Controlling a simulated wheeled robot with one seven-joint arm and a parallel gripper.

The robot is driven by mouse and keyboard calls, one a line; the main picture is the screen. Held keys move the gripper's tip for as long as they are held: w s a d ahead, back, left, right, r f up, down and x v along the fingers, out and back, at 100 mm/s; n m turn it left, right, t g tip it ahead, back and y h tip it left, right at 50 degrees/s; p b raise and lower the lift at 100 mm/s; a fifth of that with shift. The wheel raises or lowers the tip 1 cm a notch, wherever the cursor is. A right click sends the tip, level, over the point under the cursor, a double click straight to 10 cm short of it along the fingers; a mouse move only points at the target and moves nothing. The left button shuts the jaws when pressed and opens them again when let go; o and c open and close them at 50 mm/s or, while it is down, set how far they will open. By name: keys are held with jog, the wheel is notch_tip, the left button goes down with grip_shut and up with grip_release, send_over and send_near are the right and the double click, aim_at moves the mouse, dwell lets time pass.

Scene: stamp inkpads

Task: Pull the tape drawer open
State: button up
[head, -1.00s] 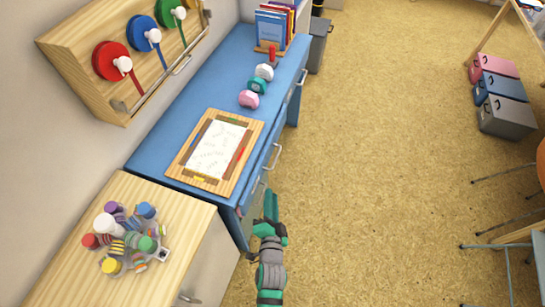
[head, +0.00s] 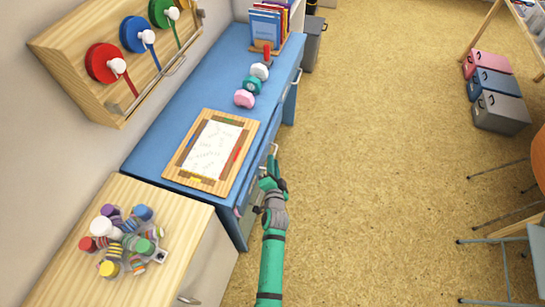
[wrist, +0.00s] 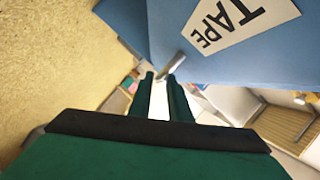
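The tape drawer shows in the wrist view as a blue front with a white TAPE label (wrist: 228,22). A grey bar handle (wrist: 172,66) on the blue front lies just beyond my fingertips. My gripper (wrist: 162,76) is open, with a gap between its two green fingers and nothing visible held. In the head view, my gripper (head: 268,180) is beside the front of the blue desk (head: 165,135). The drawer label is not visible in the head view, and the arm hides part of the desk front.
A wooden board with paper (head: 206,186) lies on the desk, with several colored stamps behind it. A wooden cabinet (head: 70,235) holding a cluster of stamps adjoins the desk at lower left. The cork-colored floor (head: 380,130) to the right is clear near the arm.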

jog(key=shift+x, duration=1.9)
